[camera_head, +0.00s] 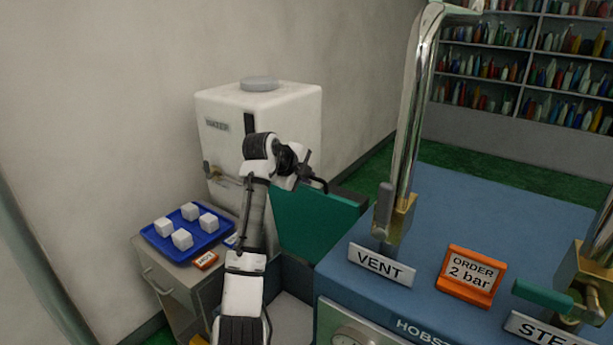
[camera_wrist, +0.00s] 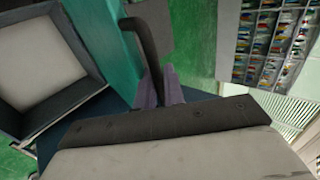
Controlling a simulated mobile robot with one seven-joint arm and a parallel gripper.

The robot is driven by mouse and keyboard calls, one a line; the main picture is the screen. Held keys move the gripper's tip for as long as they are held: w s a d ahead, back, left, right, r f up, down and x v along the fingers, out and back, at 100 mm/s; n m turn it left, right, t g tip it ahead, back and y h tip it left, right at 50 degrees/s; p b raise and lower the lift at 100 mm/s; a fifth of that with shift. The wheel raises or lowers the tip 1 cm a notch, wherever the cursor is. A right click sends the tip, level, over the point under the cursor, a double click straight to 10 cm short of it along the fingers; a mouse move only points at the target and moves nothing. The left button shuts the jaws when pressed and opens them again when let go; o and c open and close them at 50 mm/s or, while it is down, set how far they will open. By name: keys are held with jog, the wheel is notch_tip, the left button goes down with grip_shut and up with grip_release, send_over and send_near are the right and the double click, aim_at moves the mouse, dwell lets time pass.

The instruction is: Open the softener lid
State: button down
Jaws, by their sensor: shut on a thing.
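The softener lid appears to be the teal-green panel (camera_head: 312,222) in the head view, standing tilted between the white tank and the blue machine. It also shows as a teal strip (camera_wrist: 108,42) at the upper left of the wrist view. A dark curved handle (camera_wrist: 147,42) runs beside this strip. My gripper (camera_wrist: 162,88) is shut on the lower end of the handle. In the head view my gripper (camera_head: 318,183) is at the panel's upper edge, and the grip itself is too small to make out. A dark-framed square opening (camera_wrist: 88,88) lies left of the strip.
The white water tank (camera_head: 300,105) stands behind my arm. A blue tray (camera_head: 160,235) of white cubes sits on a grey cabinet (camera_head: 170,285) at left. The blue machine (camera_head: 480,215) with a tall metal pipe (camera_head: 411,110) and an order sign (camera_head: 468,276) fills the right.

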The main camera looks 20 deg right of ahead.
dwell(0.3)
jog(key=c, duration=1.6)
grip_release()
jog(key=shift+s, duration=0.1)
jog(key=b+v, duration=0.4)
jog(key=v, duration=1)
jog(key=shift+o, duration=0.5)
